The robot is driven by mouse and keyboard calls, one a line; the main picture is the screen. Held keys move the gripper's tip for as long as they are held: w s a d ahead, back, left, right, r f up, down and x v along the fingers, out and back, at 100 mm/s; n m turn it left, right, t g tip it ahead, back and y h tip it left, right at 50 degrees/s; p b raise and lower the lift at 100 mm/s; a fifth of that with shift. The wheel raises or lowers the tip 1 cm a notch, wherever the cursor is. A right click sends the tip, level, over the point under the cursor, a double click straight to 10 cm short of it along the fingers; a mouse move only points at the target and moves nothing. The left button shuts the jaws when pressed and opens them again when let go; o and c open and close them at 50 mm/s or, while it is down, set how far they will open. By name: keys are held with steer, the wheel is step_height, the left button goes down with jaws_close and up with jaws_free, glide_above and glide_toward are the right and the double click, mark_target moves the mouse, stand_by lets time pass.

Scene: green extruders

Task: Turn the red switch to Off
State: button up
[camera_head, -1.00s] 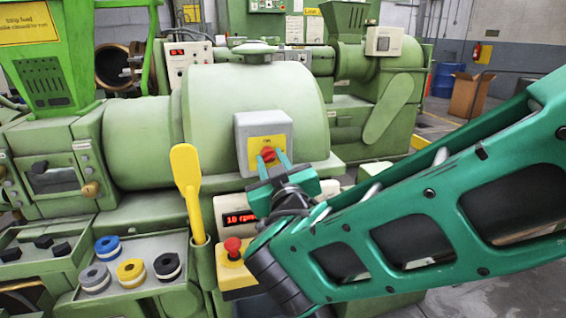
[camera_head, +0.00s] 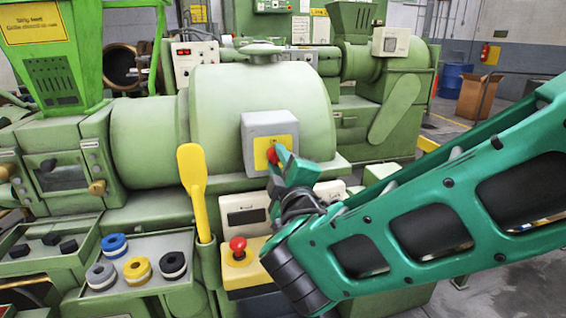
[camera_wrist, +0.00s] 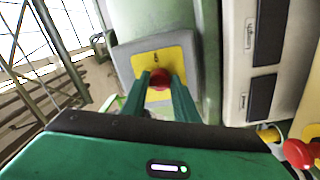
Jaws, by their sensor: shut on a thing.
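The red switch (camera_head: 271,155) sits on a yellow plate (camera_head: 259,153) on a grey box (camera_head: 257,128) fixed to the green extruder's barrel. In the wrist view the red knob (camera_wrist: 160,80) lies between the two green fingertips of my gripper (camera_wrist: 160,90). My gripper (camera_head: 280,158) is shut on the knob and looks rolled over to one side in the head view. The fingers hide part of the knob, and the mark at the top of the plate is too small to read. The display (camera_head: 246,216) below the box is dark.
An upright yellow paddle (camera_head: 193,185) stands to the left. A tray (camera_head: 131,272) with several coloured rings is at the lower left. A second green extruder stands behind.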

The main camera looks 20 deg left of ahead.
steer(key=shift+w+d+n, duration=0.25)
steer(key=shift+n, duration=0.65)
steer(key=o, duration=1)
steer(key=shift+f, duration=0.1)
steer(key=shift+a, duration=0.1)
steer(key=shift+s, duration=0.1)
steer(key=shift+s, duration=0.1)
steer(key=v, duration=1)
steer(key=shift+d, duration=0.3)
